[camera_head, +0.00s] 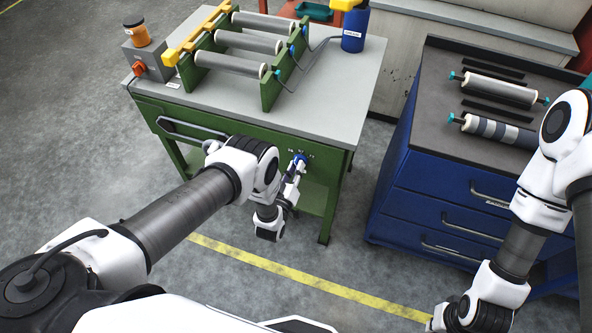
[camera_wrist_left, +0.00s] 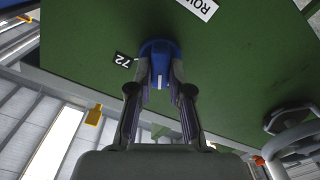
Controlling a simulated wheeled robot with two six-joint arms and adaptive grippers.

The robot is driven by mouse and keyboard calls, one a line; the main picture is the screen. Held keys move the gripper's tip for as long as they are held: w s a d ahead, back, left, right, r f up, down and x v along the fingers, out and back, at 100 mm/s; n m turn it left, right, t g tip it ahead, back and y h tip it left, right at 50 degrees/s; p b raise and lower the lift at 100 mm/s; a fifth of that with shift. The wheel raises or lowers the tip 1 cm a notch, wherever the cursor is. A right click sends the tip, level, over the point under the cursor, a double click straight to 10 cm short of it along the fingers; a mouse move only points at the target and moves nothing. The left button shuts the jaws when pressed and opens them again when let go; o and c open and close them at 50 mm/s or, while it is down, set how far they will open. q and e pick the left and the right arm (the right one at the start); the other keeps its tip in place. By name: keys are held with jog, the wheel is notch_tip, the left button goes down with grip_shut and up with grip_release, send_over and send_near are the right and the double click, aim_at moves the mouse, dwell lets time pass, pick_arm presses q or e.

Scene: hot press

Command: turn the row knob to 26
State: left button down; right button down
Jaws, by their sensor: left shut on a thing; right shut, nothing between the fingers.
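The blue row knob (camera_head: 301,159) sits on the green front panel of the bench, near its right end. In the left wrist view the knob (camera_wrist_left: 159,48) is between the fingertips of my left gripper (camera_wrist_left: 160,72), which is shut on it. A small black label reading 72 (camera_wrist_left: 124,58) lies beside the knob, and a white plate (camera_wrist_left: 199,8) starting with "RO" is near it. A pale mark shows on the knob between the fingers. In the head view my left gripper (camera_head: 295,174) partly covers the knob. My right gripper (camera_head: 438,319) is shut and empty, low at the right.
The green bench (camera_head: 325,112) carries rollers in a green frame, an orange-topped grey box (camera_head: 147,61) and a blue bottle (camera_head: 354,30). A bar handle (camera_head: 190,129) is left of the knob. A blue drawer cabinet (camera_head: 420,177) stands to the right. Floor between is clear.

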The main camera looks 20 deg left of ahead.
pick_arm(q)
jog(key=shift+w+n+b, duration=0.1)
jog(key=shift+n+b, duration=0.5)
jog(key=shift+n, duration=1.5)
jog(key=shift+a, duration=0.1)
jog(key=c, duration=1.1)
grip_release()
jog(key=s, duration=0.7)
jog(key=shift+s+a, duration=0.1)
jog(key=shift+s, duration=0.2)
